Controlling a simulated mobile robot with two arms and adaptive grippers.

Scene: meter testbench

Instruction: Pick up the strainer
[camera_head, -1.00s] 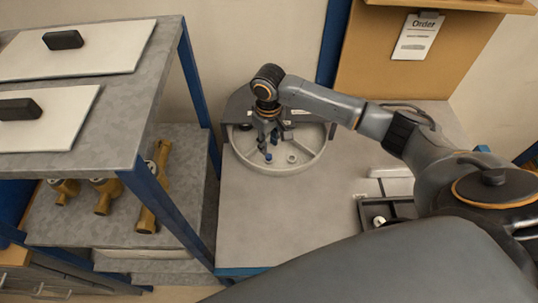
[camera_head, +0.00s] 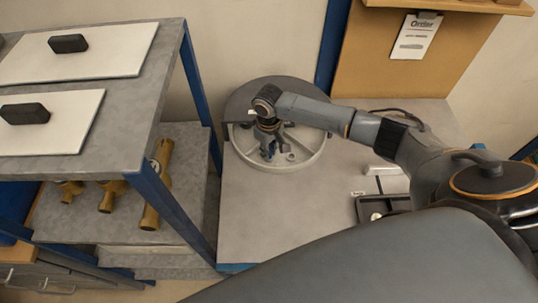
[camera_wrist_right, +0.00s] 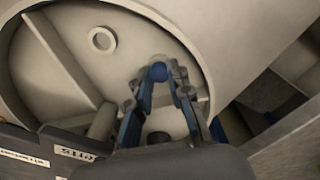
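A small round blue piece (camera_wrist_right: 159,72), possibly the strainer, is inside the round light-grey tray (camera_wrist_right: 60,70) in the right wrist view. The tray (camera_head: 305,160) stands at the back left of the grey bench in the head view. My right gripper (camera_head: 268,154) points down into it. In the wrist view my right gripper (camera_wrist_right: 162,82) has its fingers on either side of the blue piece, with a narrow gap still showing. The fingers partly hide the piece in the head view. My left gripper is out of view.
A white ring (camera_wrist_right: 102,39) lies in the tray, which has raised dividers. A rack (camera_head: 160,110) with white boards and brass fittings (camera_head: 158,185) stands to the left. A black box (camera_head: 382,207) sits at the bench's right. The bench front is clear.

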